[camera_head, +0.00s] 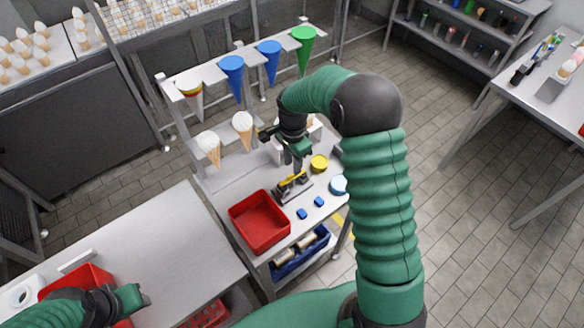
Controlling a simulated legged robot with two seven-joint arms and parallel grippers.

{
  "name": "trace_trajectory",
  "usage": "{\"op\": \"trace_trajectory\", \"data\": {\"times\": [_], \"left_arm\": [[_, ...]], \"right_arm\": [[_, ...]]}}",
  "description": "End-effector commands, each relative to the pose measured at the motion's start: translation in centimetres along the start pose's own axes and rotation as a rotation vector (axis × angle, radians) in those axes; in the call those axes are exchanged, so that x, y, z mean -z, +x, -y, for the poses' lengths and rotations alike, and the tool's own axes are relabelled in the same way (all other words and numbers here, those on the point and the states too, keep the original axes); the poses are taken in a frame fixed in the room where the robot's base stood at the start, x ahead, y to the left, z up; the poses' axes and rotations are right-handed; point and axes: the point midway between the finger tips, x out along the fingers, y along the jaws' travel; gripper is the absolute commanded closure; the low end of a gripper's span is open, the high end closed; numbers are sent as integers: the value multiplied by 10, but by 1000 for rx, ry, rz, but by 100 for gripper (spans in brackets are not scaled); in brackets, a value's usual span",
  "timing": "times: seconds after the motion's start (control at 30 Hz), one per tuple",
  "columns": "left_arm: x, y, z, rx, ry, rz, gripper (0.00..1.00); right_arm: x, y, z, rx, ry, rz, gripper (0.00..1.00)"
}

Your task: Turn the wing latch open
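A small black and yellow fixture (291,187), which looks like the wing latch, sits on the grey work table just behind the red tray. My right gripper (297,163) points down directly above it, its tips close to its upper end. I cannot tell whether they touch it, and the gap between the fingers is too small to make out. My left gripper (134,298) is at the lower left, over the near table beside a red bin, well away from the fixture. Its finger opening is not clear.
A red tray (260,221) stands in front of the fixture, with small blue blocks (302,214) to its right. A rack with coloured cones (232,75) stands behind.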

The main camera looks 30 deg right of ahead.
Motion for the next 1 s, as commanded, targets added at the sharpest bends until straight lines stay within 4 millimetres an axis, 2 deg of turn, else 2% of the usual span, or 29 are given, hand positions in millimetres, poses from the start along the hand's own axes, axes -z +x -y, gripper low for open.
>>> {"op": "trace_trajectory", "data": {"times": [0.1,0.2,0.5,0.53,0.77,1.0], "left_arm": [[1,-5,0,0,0,0,64],[1,-6,0,0,0,0,64],[1,-6,0,0,0,0,64],[1,-6,0,0,0,0,64],[1,-6,0,0,0,0,64],[1,-6,0,0,0,0,64]], "right_arm": [[-2,21,-2,-1,-2,0,70],[-4,31,-2,2,-2,-2,70],[-2,39,0,3,-3,-2,70],[-2,39,0,3,-2,-2,71],[-1,38,-1,4,-2,-2,100],[0,37,0,5,-1,-5,100]]}}
